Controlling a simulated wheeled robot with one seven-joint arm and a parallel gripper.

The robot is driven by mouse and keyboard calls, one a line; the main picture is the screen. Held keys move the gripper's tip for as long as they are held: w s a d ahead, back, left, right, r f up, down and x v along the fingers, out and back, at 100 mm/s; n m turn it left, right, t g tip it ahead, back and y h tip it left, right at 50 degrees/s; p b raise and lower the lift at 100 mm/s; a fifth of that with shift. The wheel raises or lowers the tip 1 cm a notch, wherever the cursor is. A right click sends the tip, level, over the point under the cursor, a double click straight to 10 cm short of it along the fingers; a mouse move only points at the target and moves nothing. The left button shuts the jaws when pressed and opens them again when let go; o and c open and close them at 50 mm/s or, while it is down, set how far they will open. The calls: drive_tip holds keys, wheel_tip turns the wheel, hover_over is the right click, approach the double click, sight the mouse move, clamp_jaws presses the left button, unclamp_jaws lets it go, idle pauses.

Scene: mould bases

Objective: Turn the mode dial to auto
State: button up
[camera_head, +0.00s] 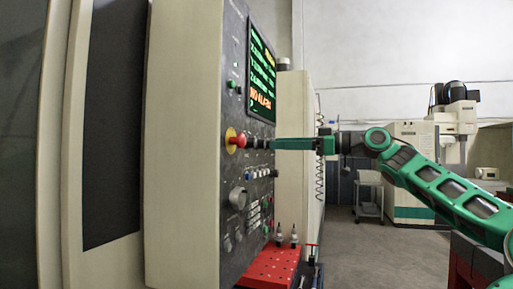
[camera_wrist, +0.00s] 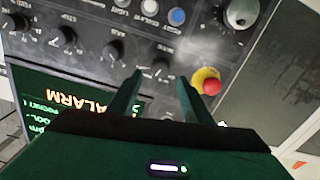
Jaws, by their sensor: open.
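A row of dark dials sits under the screen on the machine's control panel. One dial (camera_wrist: 160,68) of this row shows between my fingertips in the wrist view, with white marks around it; I cannot read its label or setting. Another dial (camera_wrist: 113,50) is to its left. My gripper (camera_wrist: 160,76) is open, one finger on each side of the dial nearest the red button. In the head view my gripper (camera_head: 274,144) points left at the panel, its tips close to the dial row. I cannot tell whether the fingers touch the dial.
A red emergency button on a yellow base (camera_head: 236,140) stands out close beside my fingers; it also shows in the wrist view (camera_wrist: 208,82). The screen (camera_head: 262,75) shows an alarm text. A large knob (camera_head: 238,198) sits lower. A red tray (camera_head: 270,268) with tool holders is below.

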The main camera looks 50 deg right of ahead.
sight(255, 143)
drive_tip(key=x, duration=0.7)
drive_tip(key=shift+w, duration=0.15)
